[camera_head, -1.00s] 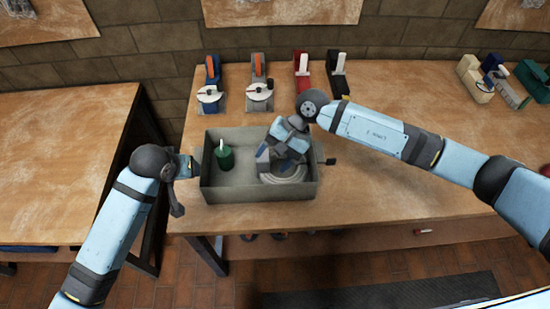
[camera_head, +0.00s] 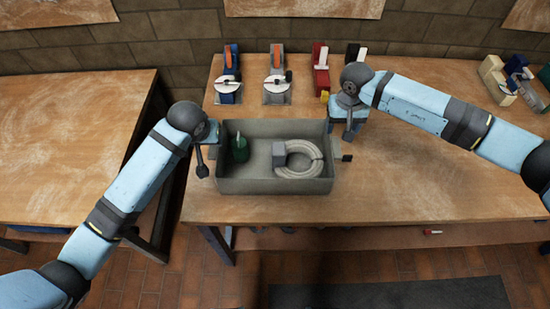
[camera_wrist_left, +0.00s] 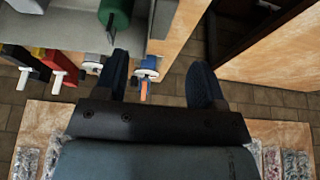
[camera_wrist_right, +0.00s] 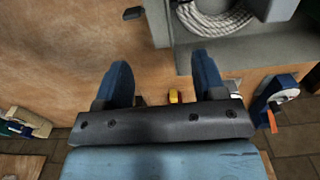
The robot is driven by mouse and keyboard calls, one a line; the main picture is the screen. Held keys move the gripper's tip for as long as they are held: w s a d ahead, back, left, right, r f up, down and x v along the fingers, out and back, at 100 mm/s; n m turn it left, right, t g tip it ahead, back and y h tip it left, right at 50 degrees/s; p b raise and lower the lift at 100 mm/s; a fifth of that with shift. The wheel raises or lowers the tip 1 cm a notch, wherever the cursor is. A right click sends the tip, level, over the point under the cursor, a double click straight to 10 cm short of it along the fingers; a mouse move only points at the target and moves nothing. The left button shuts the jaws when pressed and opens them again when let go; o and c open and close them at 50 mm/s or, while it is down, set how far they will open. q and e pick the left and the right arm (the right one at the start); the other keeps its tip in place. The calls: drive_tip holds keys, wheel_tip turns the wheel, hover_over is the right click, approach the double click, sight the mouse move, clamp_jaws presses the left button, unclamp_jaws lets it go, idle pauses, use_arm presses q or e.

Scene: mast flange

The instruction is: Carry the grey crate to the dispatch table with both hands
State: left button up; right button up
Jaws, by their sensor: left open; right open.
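The grey crate (camera_head: 275,186) stands level near the front left edge of the wooden table (camera_head: 420,190). Inside are a green canister (camera_head: 241,150) at left, and a pale coil (camera_head: 308,162) with a grey block (camera_head: 281,154) at right. A dark handle (camera_head: 346,158) sticks out of the crate's right end. My left gripper (camera_head: 214,133) is open beside the crate's left end; its fingers (camera_wrist_left: 160,68) look empty in the left wrist view. My right gripper (camera_head: 345,132) is open just outside the far right corner, its fingers (camera_wrist_right: 162,80) empty in the right wrist view.
Another wooden table (camera_head: 70,140) stands at left, across a gap. I cannot tell which table is for dispatch. Behind the crate are an orange-and-blue device (camera_head: 229,75), a grey one (camera_head: 277,75), a red one (camera_head: 320,70) and a black one (camera_head: 353,52). Table space right of the crate is clear.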

sight(214, 147)
use_arm(q)
drive_tip(key=x, duration=1)
drive_tip(key=shift+w, duration=0.1)
use_arm(e)
wheel_tip(214, 147, down, 10)
drive_tip(key=shift+f, duration=0.1)
use_arm(q)
drive_tip(key=shift+c, duration=0.5)
use_arm(e)
drive_tip(key=shift+c, duration=0.5)
use_arm(q)
clamp_jaws()
use_arm(e)
clamp_jaws()
